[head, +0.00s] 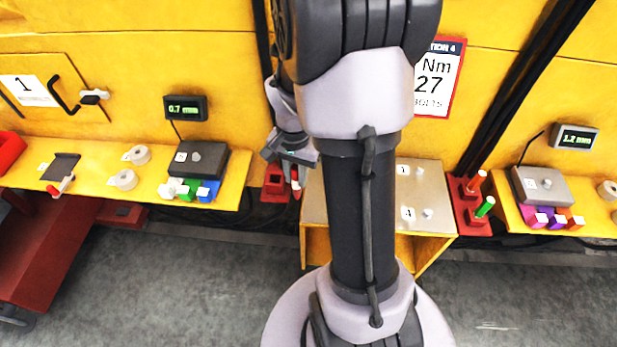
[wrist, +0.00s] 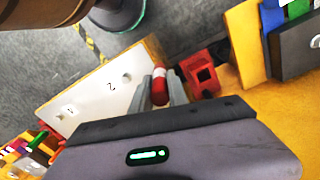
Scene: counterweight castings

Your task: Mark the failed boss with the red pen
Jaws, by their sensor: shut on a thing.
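My gripper (head: 287,172) is shut on the red pen (head: 296,186), which points down beside the left edge of the casting plate (head: 430,190). In the wrist view the pen (wrist: 159,86) sits between the fingers, with a white band below its red end. The pale plate (wrist: 92,105) carries small bosses with number labels. A boss (head: 420,172) by label 1 and a boss (head: 428,213) by label 4 show in the head view. A boss (wrist: 126,77) by label 2 shows in the wrist view. My arm hides the plate's middle in the head view. I see no mark on the visible bosses.
A red holder (head: 274,180) with square openings stands left of the plate. Another red holder (head: 466,204) with an orange and a green pen stands right of it. A sign (head: 437,85) reads Nm 27. Gauge displays read 0.7 (head: 185,108) and 1.2 (head: 575,138).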

